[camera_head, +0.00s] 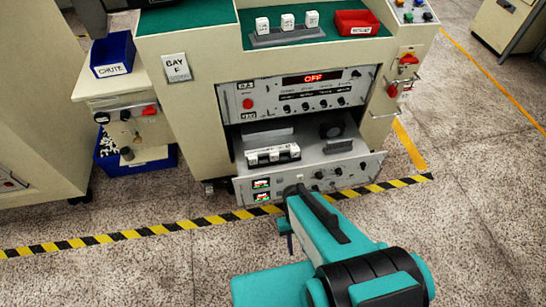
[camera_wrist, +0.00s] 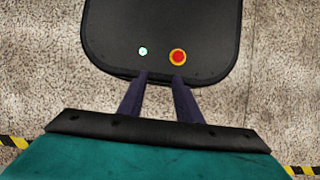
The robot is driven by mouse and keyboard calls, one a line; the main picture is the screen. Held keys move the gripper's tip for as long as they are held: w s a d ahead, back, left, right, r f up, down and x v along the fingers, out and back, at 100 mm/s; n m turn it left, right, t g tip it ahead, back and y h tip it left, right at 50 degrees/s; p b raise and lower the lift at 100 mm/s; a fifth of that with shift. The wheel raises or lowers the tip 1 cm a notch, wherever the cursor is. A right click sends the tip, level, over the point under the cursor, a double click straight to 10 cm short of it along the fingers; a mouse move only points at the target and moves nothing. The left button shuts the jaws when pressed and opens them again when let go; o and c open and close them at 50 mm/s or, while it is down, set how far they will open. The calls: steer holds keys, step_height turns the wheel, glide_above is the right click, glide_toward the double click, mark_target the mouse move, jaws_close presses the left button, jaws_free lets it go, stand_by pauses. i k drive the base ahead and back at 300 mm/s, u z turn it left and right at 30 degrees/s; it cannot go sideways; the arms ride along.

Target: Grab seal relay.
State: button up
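Three small white blocks (camera_head: 287,21) stand in a row on a dark grey holder on the green top of the bay cabinet. Another row of white-topped parts (camera_head: 273,154) sits in the pulled-out drawer (camera_head: 320,172). Their lettering is too small to read, so I cannot tell which is the seal relay. My gripper (camera_wrist: 160,77) points down with its two dark fingers apart and nothing between them. In the head view my arm is in front of the drawer, and the gripper is mostly hidden beneath it.
A red bin (camera_head: 358,24) stands at the right of the green top. A blue CHUTE bin (camera_head: 112,55) stands on a side stand at left. Yellow-black floor tape (camera_head: 130,234) runs before the cabinet. Speckled floor is clear around.

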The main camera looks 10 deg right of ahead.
mark_target(274, 156)
steer(key=k, duration=1.3)
steer(key=u, duration=0.25)
steer(key=i, duration=0.6)
steer(key=u, duration=0.6)
steer(key=i, duration=0.5)
steer(key=u, duration=0.9)
steer(key=i, duration=0.6)
steer(key=u, duration=0.4)
